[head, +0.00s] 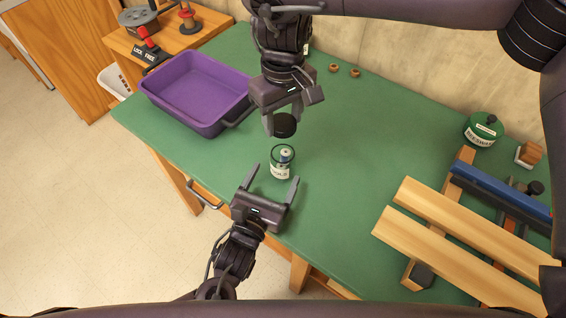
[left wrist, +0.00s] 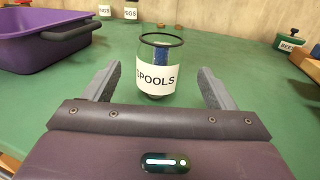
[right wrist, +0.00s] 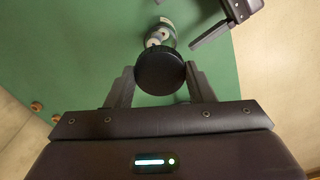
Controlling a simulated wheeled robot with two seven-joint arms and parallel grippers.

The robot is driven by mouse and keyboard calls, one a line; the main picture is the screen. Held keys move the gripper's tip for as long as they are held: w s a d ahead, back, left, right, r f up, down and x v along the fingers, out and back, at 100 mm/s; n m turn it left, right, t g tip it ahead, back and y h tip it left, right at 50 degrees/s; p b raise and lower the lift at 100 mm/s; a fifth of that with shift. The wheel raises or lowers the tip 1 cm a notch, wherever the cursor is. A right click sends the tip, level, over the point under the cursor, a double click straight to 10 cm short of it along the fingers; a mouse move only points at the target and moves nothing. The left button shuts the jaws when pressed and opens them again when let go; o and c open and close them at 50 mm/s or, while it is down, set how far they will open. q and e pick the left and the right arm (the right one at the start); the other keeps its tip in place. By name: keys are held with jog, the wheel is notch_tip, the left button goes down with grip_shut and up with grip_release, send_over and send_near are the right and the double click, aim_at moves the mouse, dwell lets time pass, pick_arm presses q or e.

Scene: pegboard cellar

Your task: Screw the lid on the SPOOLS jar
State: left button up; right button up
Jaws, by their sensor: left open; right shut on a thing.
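The SPOOLS jar (head: 281,170) stands upright and open on the green table, with spools showing inside. In the left wrist view the jar (left wrist: 157,78) shows its white SPOOLS label and dark rim. My left gripper (head: 272,184) is open, with its fingers on either side of the jar's near side and gaps showing between them and the glass. My right gripper (head: 284,118) is shut on the black lid (head: 284,126), holding it above and slightly behind the jar. In the right wrist view the lid (right wrist: 160,72) sits between the fingertips and partly covers the jar.
A purple bin (head: 200,92) stands at the left of the green table (head: 350,150). Wooden boards (head: 460,235) and a blue bar (head: 505,188) lie at the right. A green BEESWAX tin (head: 483,129) is at the back right. The table's middle right is clear.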

pick_arm(q)
jog(key=x, duration=0.8)
jog(key=c, duration=1.5)
jog(key=shift+o, duration=0.2)
pick_arm(e)
send_over(283, 143)
jog(key=s, duration=0.2)
jog(key=shift+f, duration=2.5)
jog(key=shift+s, duration=0.1)
jog(key=shift+f, duration=0.9)
jog(key=shift+f, duration=0.5)
